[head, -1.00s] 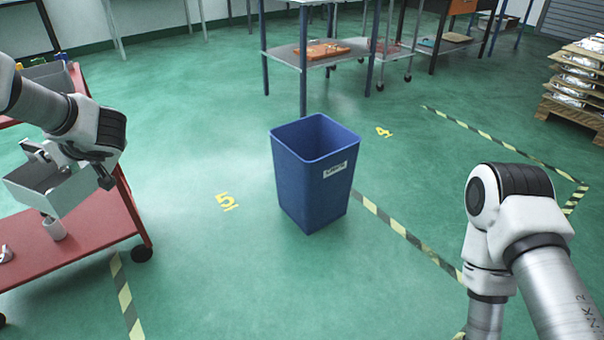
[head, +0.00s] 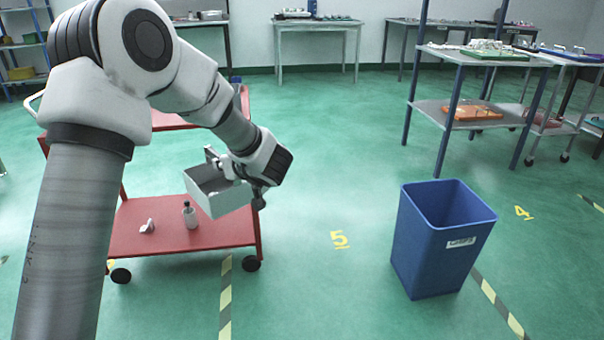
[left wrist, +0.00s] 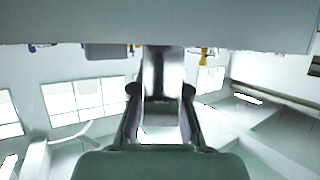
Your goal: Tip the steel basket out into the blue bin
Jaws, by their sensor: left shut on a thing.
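The steel basket (head: 225,203) is a grey open-topped box, held in the air in front of the red cart in the head view. It looks slightly tilted, and its contents cannot be made out. My left gripper (head: 228,167) is shut on its rim at the far right side. In the left wrist view the gripper (left wrist: 162,105) meets the basket's pale wall (left wrist: 60,22) across the top. The blue bin (head: 424,250) stands upright on the floor to the right, well apart from the basket, with a white label on its front. My right gripper is out of view.
The red cart (head: 150,235) stands behind and below the basket, with a small bottle (head: 190,216) and a white item (head: 147,227) on its lower shelf. Green floor (head: 320,285) lies clear between cart and bin. A shelved table (head: 455,115) stands behind the bin.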

